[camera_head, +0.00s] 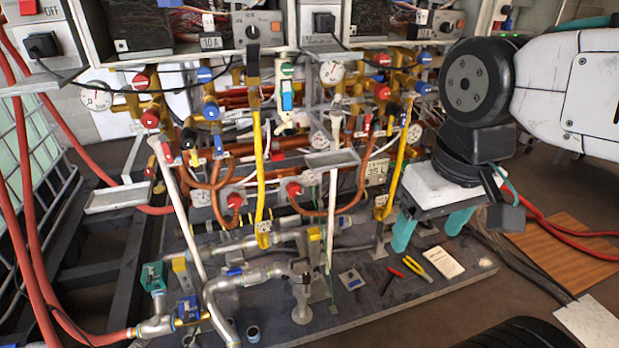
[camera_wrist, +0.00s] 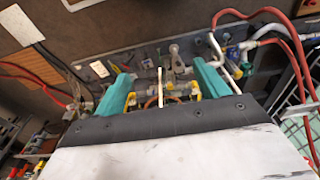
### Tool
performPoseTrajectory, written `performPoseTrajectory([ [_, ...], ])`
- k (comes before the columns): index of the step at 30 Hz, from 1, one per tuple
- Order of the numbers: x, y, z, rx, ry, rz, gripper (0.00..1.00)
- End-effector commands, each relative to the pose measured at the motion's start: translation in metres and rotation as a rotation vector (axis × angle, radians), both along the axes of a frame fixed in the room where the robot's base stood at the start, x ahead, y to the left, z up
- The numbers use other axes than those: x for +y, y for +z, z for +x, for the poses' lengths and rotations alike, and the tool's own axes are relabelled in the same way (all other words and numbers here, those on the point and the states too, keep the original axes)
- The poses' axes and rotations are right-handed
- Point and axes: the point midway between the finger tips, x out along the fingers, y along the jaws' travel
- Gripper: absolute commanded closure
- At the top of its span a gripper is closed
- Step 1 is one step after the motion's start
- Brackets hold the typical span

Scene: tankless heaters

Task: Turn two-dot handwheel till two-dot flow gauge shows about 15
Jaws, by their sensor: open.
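Several round gauges show in the head view: one at the left (camera_head: 96,96), one in the upper middle (camera_head: 332,72) and one at the right (camera_head: 415,133). Their dot marks and readings are too small to make out. Several red and blue handwheels sit on the brass pipework, among them a red one (camera_head: 150,118), a blue one (camera_head: 211,111) and a red one lower down (camera_head: 293,188). I cannot tell which has two dots. My gripper (camera_head: 432,230) is open and empty, its teal fingers pointing down at the right, apart from the handwheels. The fingers also show in the wrist view (camera_wrist: 162,72).
Yellow pipes (camera_head: 259,175) and copper pipes stand in front of the heaters. Grey pipes and valves (camera_head: 245,283) run along the dark base board. A red tool (camera_head: 398,272), yellow pliers (camera_head: 416,268) and a paper note (camera_head: 440,262) lie near its right end. Red hoses (camera_head: 22,190) run at left.

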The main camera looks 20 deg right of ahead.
Motion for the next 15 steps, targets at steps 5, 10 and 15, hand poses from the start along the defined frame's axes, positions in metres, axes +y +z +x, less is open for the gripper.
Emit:
performPoseTrajectory([
  [5,0.001,-0.016,0.006,0.084,0.005,0.000,0.27],
  [10,0.003,-0.040,0.030,0.237,0.011,0.000,0.27],
  [15,0.006,-0.072,0.079,0.290,0.017,0.002,0.27],
])
